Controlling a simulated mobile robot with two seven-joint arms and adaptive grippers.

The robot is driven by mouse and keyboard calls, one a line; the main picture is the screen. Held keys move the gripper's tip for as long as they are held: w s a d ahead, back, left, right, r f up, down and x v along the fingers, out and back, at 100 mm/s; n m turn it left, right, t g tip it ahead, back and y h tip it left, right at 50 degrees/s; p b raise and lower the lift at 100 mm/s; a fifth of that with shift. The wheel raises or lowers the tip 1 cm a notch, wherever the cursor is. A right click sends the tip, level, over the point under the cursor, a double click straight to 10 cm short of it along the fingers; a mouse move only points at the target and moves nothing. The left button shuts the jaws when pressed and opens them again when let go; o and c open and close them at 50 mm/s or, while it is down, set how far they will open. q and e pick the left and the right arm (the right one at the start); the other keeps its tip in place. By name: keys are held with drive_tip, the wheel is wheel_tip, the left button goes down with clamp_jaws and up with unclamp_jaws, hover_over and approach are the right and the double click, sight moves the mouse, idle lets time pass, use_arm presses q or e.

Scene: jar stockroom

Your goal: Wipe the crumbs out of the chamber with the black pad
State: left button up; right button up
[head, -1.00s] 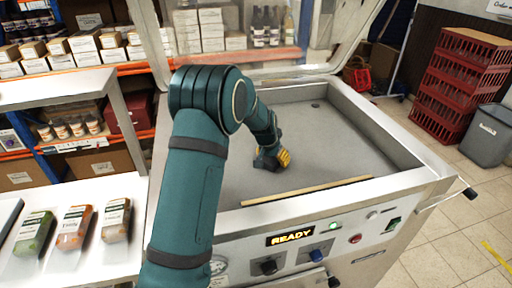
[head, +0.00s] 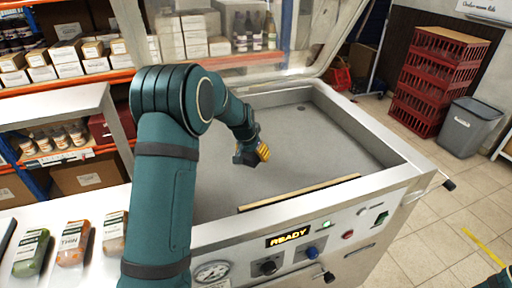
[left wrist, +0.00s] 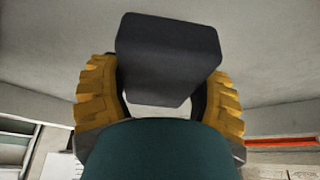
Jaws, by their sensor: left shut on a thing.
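My left gripper (head: 264,152) reaches into the open grey chamber (head: 335,150) of the packing machine, over the left middle of its floor. Its yellow fingers are shut on the black pad (left wrist: 168,58), which sits between them in the left wrist view. The pad is hidden in the head view. I cannot tell whether it touches the floor. I can make out no crumbs on the visible floor; my arm hides the chamber's left part.
A pale bar (head: 300,193) runs along the chamber's front inside. The clear lid (head: 240,45) stands raised behind. The front panel's display (head: 289,237) reads READY. Filled pouches (head: 73,243) lie on the left table. Red crates (head: 440,80) and a grey bin (head: 469,127) stand right.

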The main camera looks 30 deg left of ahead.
use_arm(q)
drive_tip(key=shift+r+p, duration=0.75)
drive_tip(key=shift+r, duration=0.65)
